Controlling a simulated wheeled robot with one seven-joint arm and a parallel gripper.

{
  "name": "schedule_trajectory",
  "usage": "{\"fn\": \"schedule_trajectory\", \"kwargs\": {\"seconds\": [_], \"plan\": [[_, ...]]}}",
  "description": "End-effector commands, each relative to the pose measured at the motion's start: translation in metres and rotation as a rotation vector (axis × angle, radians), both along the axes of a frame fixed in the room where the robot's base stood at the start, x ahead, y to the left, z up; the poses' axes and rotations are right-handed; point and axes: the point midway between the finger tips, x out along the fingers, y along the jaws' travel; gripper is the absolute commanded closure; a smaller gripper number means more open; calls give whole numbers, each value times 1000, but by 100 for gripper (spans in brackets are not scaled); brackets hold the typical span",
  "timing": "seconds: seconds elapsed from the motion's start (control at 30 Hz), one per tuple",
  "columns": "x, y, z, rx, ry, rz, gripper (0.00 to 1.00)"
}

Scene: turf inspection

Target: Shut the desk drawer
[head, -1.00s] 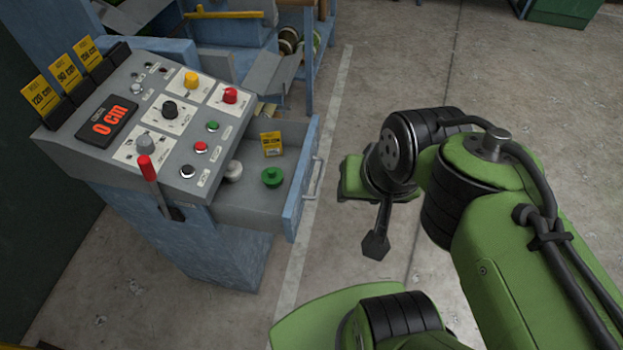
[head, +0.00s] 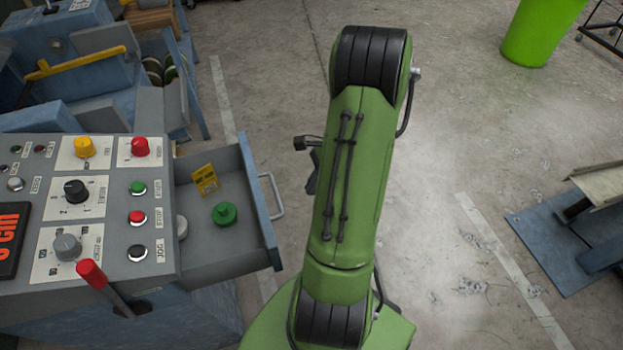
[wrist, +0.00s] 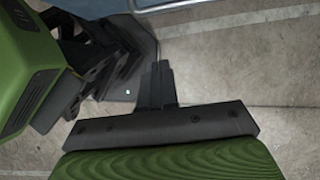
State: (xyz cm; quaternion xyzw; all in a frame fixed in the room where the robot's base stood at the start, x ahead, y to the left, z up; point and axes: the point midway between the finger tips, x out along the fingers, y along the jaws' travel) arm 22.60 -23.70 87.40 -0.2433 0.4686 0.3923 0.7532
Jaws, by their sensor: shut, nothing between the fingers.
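The desk drawer (head: 211,262) stands open at the right side of the control desk (head: 153,235). Its blue front panel (head: 259,200) carries a pale bar handle (head: 274,196). A green knob-like piece (head: 224,214), a yellow card (head: 205,180) and a partly hidden whitish piece (head: 182,227) lie inside. My gripper (head: 312,172) is to the right of the handle, apart from it, mostly hidden behind my arm in the head view. In the wrist view my gripper (wrist: 158,85) shows its fingers together and empty, over the floor.
A blue machine with a yellow bar (head: 75,63) stands behind the desk. A bright green bin (head: 541,30) is at the back right, and a blue metal base (head: 563,240) at the far right. Concrete floor is clear between them.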

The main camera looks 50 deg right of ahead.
Motion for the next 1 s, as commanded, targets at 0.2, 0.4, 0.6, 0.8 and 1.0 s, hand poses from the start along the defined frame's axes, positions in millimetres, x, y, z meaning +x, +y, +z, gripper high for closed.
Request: {"fn": "schedule_trajectory", "kwargs": {"seconds": [0.2, 0.4, 0.6, 0.8, 1.0], "plan": [[12, 19, -46, 2, 2, 4, 100], [30, 43, -34, -2, 0, 5, 100], [34, 48, -32, -2, 0, 2, 100], [34, 48, -32, -2, 0, 2, 100], [40, 49, -31, -1, 0, 4, 100]]}}
